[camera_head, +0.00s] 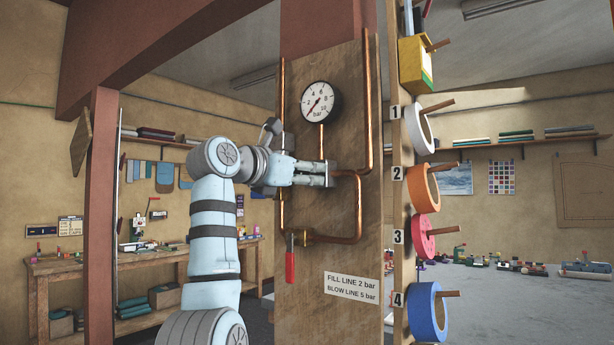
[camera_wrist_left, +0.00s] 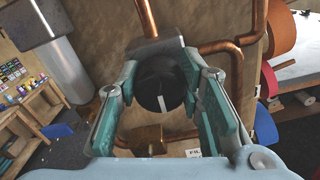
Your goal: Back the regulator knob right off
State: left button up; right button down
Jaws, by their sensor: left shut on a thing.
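The regulator knob (camera_wrist_left: 160,84) is round and black with a white pointer mark. It shows between my fingers in the left wrist view, its mark pointing downward. In the head view my left gripper hides it. My left gripper (camera_head: 328,172) is at the board, shut on the knob, with a teal-padded finger on either side. A round white pressure gauge (camera_head: 320,102) marked in bar sits above on the wooden board (camera_head: 345,70); its needle points to the lower left, near the low end. My right gripper is not in view.
Copper pipes (camera_head: 368,100) run along the board near my gripper. A red-handled valve (camera_head: 290,262) hangs below. A label (camera_head: 352,287) reads fill line 2 bar, blow line 5 bar. Tape rolls, including an orange one (camera_head: 424,186), hang on pegs to the right.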

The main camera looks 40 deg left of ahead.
pick_arm(q)
jog(key=shift+f+n, duration=0.2)
jog(key=shift+n, duration=0.1)
jog(key=o, duration=1.1)
jog(key=shift+o, duration=0.3)
jog(key=shift+r, duration=0.1)
jog(key=shift+s, duration=0.1)
jog(key=s, duration=1.1)
jog(key=shift+s, duration=0.4)
jog(key=shift+d, duration=0.1)
